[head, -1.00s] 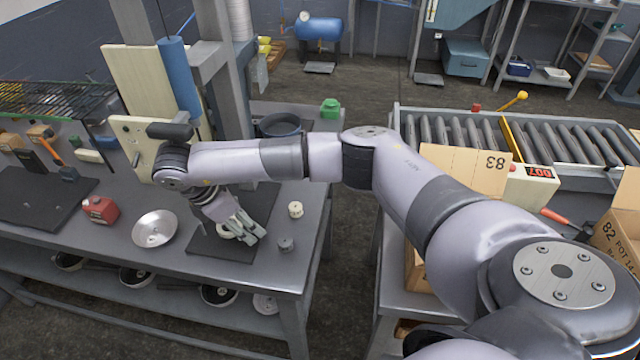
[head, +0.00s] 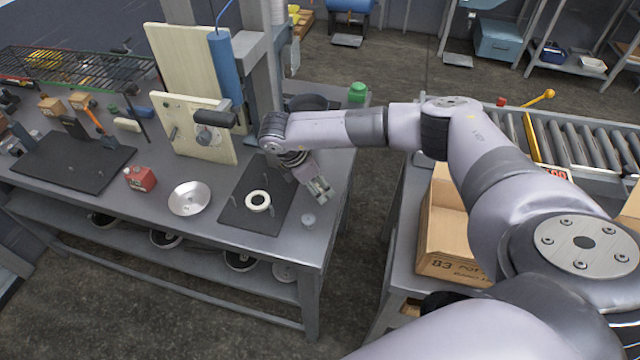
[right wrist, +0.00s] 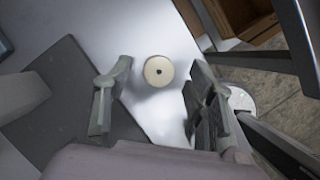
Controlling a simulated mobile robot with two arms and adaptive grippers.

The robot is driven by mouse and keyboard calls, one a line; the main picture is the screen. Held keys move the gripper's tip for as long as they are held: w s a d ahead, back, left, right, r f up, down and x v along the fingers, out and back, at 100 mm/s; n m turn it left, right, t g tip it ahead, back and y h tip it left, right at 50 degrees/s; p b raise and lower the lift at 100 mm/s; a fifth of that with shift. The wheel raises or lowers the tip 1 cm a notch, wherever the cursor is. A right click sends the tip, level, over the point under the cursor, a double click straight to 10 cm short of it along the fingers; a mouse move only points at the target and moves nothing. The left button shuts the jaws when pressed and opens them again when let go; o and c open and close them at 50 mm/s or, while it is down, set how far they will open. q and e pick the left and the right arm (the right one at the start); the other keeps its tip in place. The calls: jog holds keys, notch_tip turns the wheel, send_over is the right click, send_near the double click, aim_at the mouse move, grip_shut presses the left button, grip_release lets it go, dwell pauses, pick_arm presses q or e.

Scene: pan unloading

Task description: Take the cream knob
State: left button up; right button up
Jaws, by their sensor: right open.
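In the head view my right gripper (head: 321,194) is low over the bench's right end and hides the knob. My left gripper is not in view.
A metal dish (head: 188,199) and red box (head: 140,178) stand farther left. The bench edge is close on the right.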

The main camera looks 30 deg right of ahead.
jog(key=shift+d+f, duration=0.2)
jog(key=shift+f, duration=0.4)
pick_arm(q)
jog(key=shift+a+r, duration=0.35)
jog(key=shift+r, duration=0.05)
pick_arm(e)
jog(key=shift+f, duration=0.1)
jog(key=shift+c, duration=0.3)
jog(key=c, duration=1)
jog(key=shift+c, duration=0.2)
